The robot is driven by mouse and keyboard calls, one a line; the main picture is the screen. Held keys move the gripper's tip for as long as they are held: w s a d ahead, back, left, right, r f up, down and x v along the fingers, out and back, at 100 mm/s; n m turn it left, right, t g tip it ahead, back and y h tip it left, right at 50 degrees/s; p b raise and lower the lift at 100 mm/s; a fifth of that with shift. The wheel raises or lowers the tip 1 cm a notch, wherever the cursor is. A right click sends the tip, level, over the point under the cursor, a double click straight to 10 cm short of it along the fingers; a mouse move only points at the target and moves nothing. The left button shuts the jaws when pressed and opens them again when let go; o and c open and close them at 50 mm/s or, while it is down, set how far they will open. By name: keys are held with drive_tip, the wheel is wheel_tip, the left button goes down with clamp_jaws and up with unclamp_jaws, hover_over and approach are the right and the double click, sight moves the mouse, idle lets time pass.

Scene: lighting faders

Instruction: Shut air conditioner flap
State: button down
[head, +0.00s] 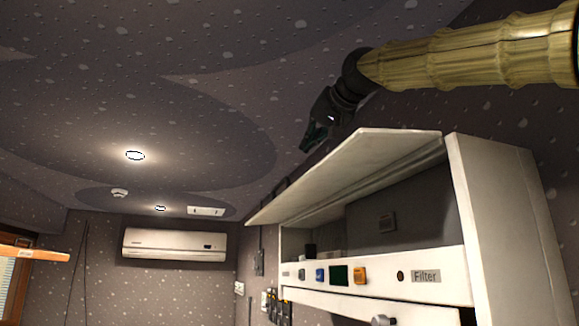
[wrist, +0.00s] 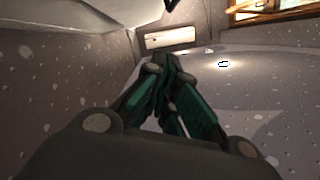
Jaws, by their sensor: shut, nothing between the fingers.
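A white wall cabinet (head: 500,210) with a "Filter" label and a row of controls stands at the right in the head view. Its wide white flap (head: 350,172) is raised, and a dark recess shows under it. My gripper (head: 312,138), dark with teal fingers, is above the flap near its upper edge, apart from it as far as I can tell. In the wrist view my gripper (wrist: 172,90) is shut and empty. A white air conditioner (head: 175,245) hangs on the far wall; I see no raised flap on it.
The patterned ceiling (head: 120,80) with round lights (head: 135,155) lies close above my arm. Switches and boxes (head: 258,262) sit on the wall beyond the cabinet. A wooden window frame (wrist: 265,12) shows in the wrist view. The space left of the cabinet is open.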

drive_tip(key=p+x, duration=0.3)
drive_tip(key=x, duration=0.1)
drive_tip(key=f+p+x, duration=0.1)
drive_tip(key=p+x, duration=0.2)
drive_tip(key=x, duration=0.2)
drive_tip(key=shift+a+f, duration=0.2)
drive_tip(key=shift+s+a+f+p, duration=0.35)
drive_tip(key=shift+s+f, duration=0.3)
drive_tip(key=shift+f, duration=0.05)
drive_tip(key=shift+w+a+f, duration=0.25)
drive_tip(key=shift+f, duration=0.2)
drive_tip(key=shift+s+d, duration=0.1)
drive_tip(key=shift+s, duration=0.05)
